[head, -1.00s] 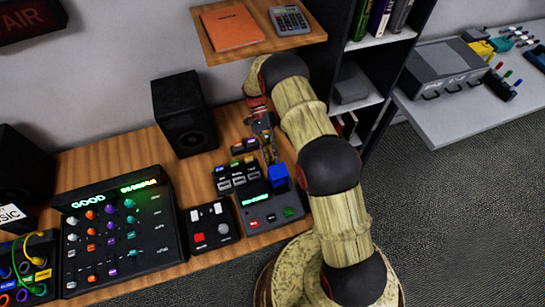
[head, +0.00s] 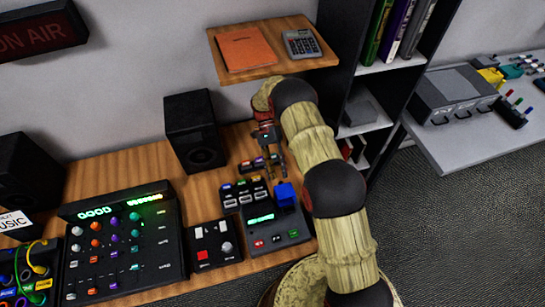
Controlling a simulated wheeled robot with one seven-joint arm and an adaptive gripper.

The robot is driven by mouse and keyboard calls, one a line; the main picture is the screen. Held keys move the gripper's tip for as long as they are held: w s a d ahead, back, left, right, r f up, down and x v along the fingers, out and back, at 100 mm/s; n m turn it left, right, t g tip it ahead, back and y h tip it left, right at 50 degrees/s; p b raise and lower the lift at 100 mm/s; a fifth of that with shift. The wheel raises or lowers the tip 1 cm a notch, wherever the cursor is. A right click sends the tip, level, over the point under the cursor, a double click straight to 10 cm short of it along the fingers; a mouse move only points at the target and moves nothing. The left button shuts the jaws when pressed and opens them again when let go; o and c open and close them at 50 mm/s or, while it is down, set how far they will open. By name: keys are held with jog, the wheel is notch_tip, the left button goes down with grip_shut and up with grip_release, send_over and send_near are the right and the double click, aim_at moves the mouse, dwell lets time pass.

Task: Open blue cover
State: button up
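The blue cover (head: 286,194) is a small bright blue block at the upper right of a black control box (head: 292,237). The box has a lit green display and several coloured buttons along its front. I cannot tell whether the cover is raised or down. My gripper (head: 278,168) points down just behind the cover, close to it. Its fingers are small and dark here, so their opening and any contact with the cover are unclear. I see nothing held in it.
A row of coloured-top switches (head: 243,191) lies left of the cover. A red-button box (head: 214,243) and a large mixer (head: 122,245) stand further left. A black speaker (head: 195,130) is behind. A wooden shelf (head: 228,72) hangs above my arm.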

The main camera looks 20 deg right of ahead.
jog(key=w, duration=1)
jog(key=shift+w, duration=0.25)
jog(key=shift+c, duration=0.4)
